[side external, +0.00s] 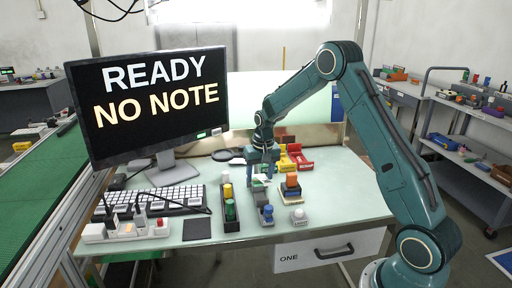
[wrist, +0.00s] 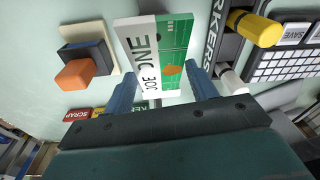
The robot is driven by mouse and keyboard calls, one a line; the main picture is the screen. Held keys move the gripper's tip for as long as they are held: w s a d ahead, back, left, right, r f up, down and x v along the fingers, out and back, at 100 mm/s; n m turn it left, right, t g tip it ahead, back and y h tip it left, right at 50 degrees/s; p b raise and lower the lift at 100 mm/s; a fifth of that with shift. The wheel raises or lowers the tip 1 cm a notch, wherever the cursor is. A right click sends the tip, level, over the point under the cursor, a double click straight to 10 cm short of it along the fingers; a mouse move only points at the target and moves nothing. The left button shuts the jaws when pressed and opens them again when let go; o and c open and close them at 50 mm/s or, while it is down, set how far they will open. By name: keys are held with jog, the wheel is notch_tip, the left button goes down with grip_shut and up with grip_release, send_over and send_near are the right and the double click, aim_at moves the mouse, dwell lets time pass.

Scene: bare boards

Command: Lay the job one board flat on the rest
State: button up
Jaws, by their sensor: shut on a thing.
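The job one board (wrist: 172,60) is half white, with "JOB ONE" lettering, and half green with an orange mark. In the wrist view it lies between the two fingers of my gripper (wrist: 163,90), which is shut on it. In the side view my gripper (side external: 262,158) points down over the middle of the table, and the board (side external: 261,181) shows small and partly hidden below the fingers. I cannot tell whether the board touches anything beneath it. I cannot clearly pick out the rest in either view.
A black marker tray (side external: 230,222) stands left of my gripper, with a grey holder (side external: 266,221) in front. An orange block (side external: 291,181) on a dark block stands right. Red bins (side external: 300,157) lie behind. A monitor (side external: 150,105) reads "READY NO NOTE"; a keyboard (side external: 160,198) lies below.

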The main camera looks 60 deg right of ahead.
jog(key=shift+w+d, duration=0.1)
jog(key=o, duration=1.2)
jog(key=shift+c, duration=0.2)
notch_tip(320, 180, up, 14)
jog(key=s, duration=0.1)
jog(key=shift+s+a+f, duration=0.15)
jog(key=shift+s+a, duration=0.1)
notch_tip(320, 180, up, 14)
jog(key=s, duration=0.1)
jog(key=shift+s+a+f, duration=0.15)
jog(key=shift+s+a, duration=0.05)
jog(key=shift+s, duration=0.05)
dwell(0.4)
